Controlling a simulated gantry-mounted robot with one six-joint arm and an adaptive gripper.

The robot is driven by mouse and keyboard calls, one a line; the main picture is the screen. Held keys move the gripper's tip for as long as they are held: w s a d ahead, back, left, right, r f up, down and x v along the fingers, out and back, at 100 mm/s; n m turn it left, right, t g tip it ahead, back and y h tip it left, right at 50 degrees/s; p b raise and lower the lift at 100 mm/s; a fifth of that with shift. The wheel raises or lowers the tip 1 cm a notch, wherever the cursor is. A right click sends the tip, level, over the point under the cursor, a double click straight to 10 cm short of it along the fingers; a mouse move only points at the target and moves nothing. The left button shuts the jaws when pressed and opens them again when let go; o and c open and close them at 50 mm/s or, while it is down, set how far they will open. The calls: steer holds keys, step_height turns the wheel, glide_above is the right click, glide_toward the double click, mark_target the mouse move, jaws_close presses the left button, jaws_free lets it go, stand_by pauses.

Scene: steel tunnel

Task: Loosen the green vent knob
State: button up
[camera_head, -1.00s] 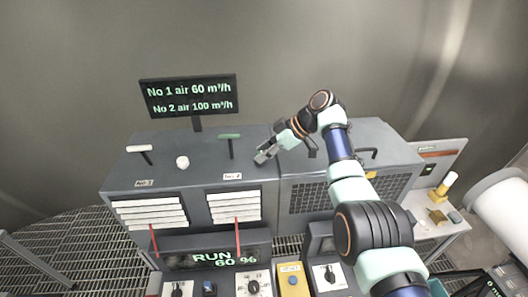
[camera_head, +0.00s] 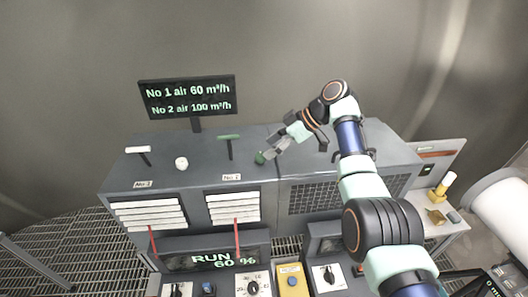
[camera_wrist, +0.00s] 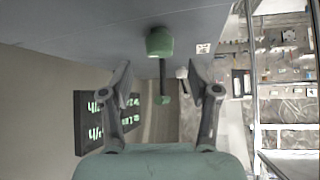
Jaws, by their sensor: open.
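The green vent knob (camera_head: 259,158) is a small round knob on the top of the grey cabinet, near the No 2 label. It also shows in the wrist view (camera_wrist: 159,42), at the upper middle. My gripper (camera_head: 274,149) is just to the right of the knob in the head view, with its fingers pointing toward it. In the wrist view my gripper (camera_wrist: 160,75) has its two fingers spread wide with nothing between them; the knob appears beyond the gap. Whether a finger touches the knob is hard to tell, but the jaws are not closed on it.
A green T-handle (camera_head: 229,138) stands behind and left of the knob. A white knob (camera_head: 181,163) and a white T-handle (camera_head: 138,150) stand farther left. A display (camera_head: 188,96) reads No 1 air 60, No 2 air 100. The cabinet top (camera_head: 205,160) between is clear.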

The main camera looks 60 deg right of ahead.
steer(key=v, duration=0.8)
steer(key=shift+s, duration=0.1)
